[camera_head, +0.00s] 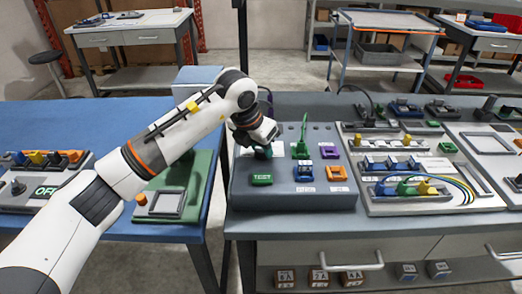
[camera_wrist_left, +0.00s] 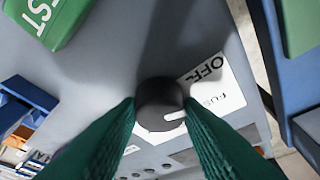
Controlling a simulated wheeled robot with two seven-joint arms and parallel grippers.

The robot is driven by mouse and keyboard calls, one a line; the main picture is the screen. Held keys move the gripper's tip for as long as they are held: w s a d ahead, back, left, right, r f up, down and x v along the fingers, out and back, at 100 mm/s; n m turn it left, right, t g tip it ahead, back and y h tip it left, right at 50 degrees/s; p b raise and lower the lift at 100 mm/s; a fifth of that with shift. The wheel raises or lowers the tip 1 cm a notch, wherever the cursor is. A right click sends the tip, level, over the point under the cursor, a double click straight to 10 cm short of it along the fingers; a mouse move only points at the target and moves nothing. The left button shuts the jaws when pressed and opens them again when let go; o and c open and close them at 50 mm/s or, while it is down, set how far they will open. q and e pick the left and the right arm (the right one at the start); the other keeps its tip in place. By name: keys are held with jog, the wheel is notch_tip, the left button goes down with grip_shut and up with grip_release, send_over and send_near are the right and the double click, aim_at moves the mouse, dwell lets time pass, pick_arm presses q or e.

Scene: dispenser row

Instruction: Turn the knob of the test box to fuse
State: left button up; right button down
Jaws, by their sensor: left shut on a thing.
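The test box (camera_head: 290,195) is a dark grey sloped box on the right-hand bench, with a green TEST label (camera_head: 262,180) on its front. My left gripper (camera_head: 263,153) is over the upper left of the box and hides the knob in the head view. In the left wrist view the round black knob (camera_wrist_left: 155,98) sits between my green fingertips, which are shut on its sides. Its white pointer mark is at the right, toward the white label (camera_wrist_left: 222,80) reading OFF and, partly, FUS. The pointer lies near the FUS lettering; exact alignment is unclear. My right gripper is not seen.
The box also carries a green lever (camera_head: 303,140) and purple (camera_head: 329,152), blue (camera_head: 304,172) and orange (camera_head: 337,173) parts. A wired panel (camera_head: 385,205) stands close on the right. A green unit (camera_head: 180,180) is on the blue bench at left, across a gap.

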pick_arm(q)
jog(key=m+b, duration=0.1)
jog(key=m, duration=0.1)
jog(key=shift+w+a+m+g+h, duration=0.1)
jog(key=shift+m+g+h, duration=0.2)
jog(key=shift+h, duration=0.1)
jog(key=shift+m+g+h+b, duration=0.3)
jog(key=shift+m+g+b, duration=0.15)
jog(key=shift+m, duration=0.95)
jog(key=o, duration=1)
jog(key=shift+c, duration=0.2)
jog(key=shift+r, duration=0.15)
jog(key=b+v, duration=0.1)
jog(key=v, duration=1)
jog(key=shift+a+r, duration=0.2)
jog(key=shift+r, duration=0.2)
